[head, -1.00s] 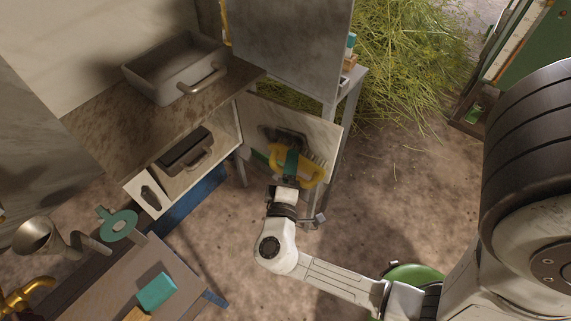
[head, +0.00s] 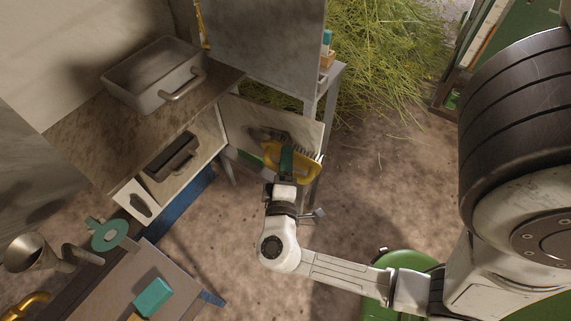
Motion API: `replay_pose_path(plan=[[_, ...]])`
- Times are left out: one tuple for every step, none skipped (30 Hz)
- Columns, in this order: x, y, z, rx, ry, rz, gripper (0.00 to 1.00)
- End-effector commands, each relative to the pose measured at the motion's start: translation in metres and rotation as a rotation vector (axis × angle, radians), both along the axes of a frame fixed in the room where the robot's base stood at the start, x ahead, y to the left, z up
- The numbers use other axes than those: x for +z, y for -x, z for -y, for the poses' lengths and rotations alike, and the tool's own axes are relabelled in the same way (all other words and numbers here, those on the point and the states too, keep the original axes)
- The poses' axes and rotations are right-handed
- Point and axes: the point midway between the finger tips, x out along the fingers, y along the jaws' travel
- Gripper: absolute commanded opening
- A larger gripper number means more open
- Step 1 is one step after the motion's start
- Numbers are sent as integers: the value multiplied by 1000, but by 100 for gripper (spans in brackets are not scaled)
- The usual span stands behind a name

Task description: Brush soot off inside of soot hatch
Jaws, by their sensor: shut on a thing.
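The soot hatch (head: 236,112) is a pale panel standing open beside the cabinet, its inner face towards me. A dark soot patch (head: 262,133) shows on that face, partly hidden by the brush. My gripper (head: 285,172) is shut on a yellow brush (head: 306,167) with a teal grip.
The cabinet opening left of the hatch holds a dark handled tray (head: 172,155). A metal pan (head: 150,85) sits on the worktop above. A teal block (head: 153,297) lies on the low table, front left. Cut herbs (head: 390,70) lie behind. Bare floor is right of my gripper.

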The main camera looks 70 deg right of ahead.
Motion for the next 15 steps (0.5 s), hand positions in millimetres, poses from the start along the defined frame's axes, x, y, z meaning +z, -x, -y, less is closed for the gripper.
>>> replay_pose_path(plan=[[-1, -2, 2, -5, 1, 3, 40], [-1, -4, 2, -6, 1, 3, 40], [-1, -7, 3, -6, 1, 3, 40], [-1, -10, 3, -6, 1, 3, 40], [-1, -12, 3, -6, 1, 3, 40], [-1, -15, 3, -6, 1, 3, 40], [-1, -18, 4, -6, 1, 3, 40], [-1, -20, 4, -6, 0, 4, 40], [-1, -24, 4, -6, 1, 3, 40], [-1, -26, 4, -6, 1, 2, 40], [-1, -27, 4, -5, 1, 2, 40], [-1, -29, 5, -5, 1, 2, 40], [0, -30, 5, -5, 1, 2, 40], [0, -31, 5, -5, 1, 2, 40], [0, -31, 5, -5, 1, 2, 40]])
